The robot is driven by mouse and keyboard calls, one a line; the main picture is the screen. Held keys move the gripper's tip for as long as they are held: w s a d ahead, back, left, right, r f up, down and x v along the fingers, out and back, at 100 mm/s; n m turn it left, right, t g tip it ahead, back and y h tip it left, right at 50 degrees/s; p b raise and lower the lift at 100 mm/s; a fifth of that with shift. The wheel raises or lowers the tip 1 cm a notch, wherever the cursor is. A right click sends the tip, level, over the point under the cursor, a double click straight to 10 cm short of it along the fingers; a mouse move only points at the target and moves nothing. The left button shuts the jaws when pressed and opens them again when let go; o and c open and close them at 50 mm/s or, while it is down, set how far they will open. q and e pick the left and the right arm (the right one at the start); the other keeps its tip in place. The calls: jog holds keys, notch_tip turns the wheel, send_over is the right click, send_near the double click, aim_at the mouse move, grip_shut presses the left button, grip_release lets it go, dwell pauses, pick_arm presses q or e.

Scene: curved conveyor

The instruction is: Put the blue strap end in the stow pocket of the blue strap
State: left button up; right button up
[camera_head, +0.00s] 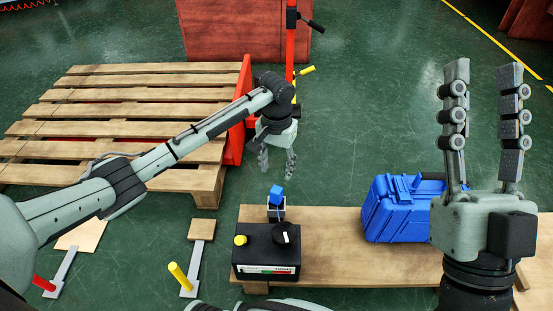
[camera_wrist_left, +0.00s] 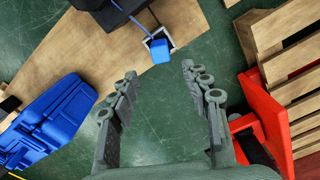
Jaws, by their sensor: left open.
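The blue strap end (camera_head: 277,193) is a small blue block at the mouth of the stow pocket (camera_head: 276,213), a small open-topped holder behind the black box. In the left wrist view the strap end (camera_wrist_left: 161,49) overlaps the pocket's pale rim, and a thin blue strap (camera_wrist_left: 139,25) runs to it from the black box. I cannot tell how deep it sits. My left gripper (camera_head: 277,165) is open and empty, above and behind the strap end, apart from it; its fingers (camera_wrist_left: 158,78) also show in the left wrist view. My right gripper (camera_head: 483,72) is open, pointing up, empty.
The black box (camera_head: 265,262) with a yellow knob stands on a wooden board (camera_head: 337,228). A blue case (camera_head: 400,208) stands to its right, by my right gripper. A wooden pallet (camera_head: 130,110) and red parts (camera_head: 238,140) lie left. Open green floor lies behind.

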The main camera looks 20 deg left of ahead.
pick_arm(q)
jog(key=d+m+t+h, duration=0.2)
jog(key=d+t+h, duration=0.1)
jog(key=d, duration=0.7)
jog(key=d+r+t+h, duration=0.5)
jog(key=d+r+t, duration=0.15)
jog(key=d, duration=0.25)
jog(key=s+a+r+t+h, duration=0.1)
jog(key=s+r+t, duration=0.15)
jog(key=r, duration=0.55)
jog(key=s+a+r+t+h, duration=0.1)
jog(key=s+r+t, duration=0.1)
jog(key=r+t, duration=0.35)
jog(key=s+a+r+t+y, duration=0.1)
jog(key=s+a+r+t, duration=0.3)
jog(key=r, duration=0.5)
jog(key=s+a+r+t, duration=0.3)
jog(key=s+a+r, duration=0.2)
jog(key=s+r, duration=0.4)
jog(key=shift+s+a+r+t+y, duration=0.15)
jog(key=shift+a+r+t+y, duration=0.25)
jog(key=shift+r, duration=0.25)
